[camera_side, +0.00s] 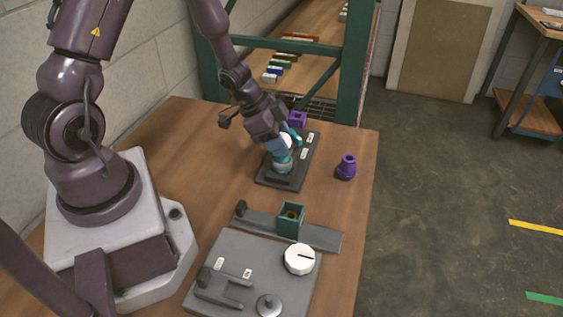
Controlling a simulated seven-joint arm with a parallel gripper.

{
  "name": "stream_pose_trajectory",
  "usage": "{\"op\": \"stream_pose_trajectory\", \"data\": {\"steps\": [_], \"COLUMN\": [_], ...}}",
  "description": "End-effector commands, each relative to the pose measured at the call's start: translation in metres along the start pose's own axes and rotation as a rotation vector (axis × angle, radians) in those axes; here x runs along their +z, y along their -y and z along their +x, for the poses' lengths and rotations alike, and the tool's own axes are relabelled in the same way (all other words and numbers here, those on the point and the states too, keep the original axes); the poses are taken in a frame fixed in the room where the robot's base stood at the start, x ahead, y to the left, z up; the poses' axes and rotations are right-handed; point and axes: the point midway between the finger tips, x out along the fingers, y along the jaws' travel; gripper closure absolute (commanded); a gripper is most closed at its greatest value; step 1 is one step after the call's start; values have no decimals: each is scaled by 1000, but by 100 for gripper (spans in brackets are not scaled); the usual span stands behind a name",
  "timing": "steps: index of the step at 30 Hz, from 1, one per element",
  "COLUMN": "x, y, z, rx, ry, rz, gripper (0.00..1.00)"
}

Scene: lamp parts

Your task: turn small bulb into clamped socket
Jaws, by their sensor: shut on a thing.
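My gripper (287,150), with blue fingers, is low over the dark plate (270,183) at the back middle of the table. It is shut on a white rounded thing (285,140), probably the small bulb, mostly hidden by the fingers and wrist. A green square block (290,222) with a yellowish ring in its open top stands upright at a grey bar (321,237) nearer the camera. It looks like the clamped socket. My gripper is well apart from it, farther back.
A purple stepped part (346,168) stands right of the dark plate, and another purple part (297,119) is behind it. In front, a grey board (237,252) carries a white dial (299,259) and a metal disc (269,305). Green shelf posts (354,65) rise behind the table.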

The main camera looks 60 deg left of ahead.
Motion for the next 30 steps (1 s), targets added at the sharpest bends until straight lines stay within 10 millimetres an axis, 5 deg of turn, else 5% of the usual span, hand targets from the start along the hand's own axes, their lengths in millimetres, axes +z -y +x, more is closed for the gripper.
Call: {"op": "stream_pose_trajectory", "data": {"steps": [11, 23, 30], "x": [1, 1, 0], "y": [0, 0, 1], "z": [2, 2, 3], "rx": [155, 187, 398], "ry": [4, 5, 7], "rz": [264, 321, 684], "gripper": [75, 75, 75]}}
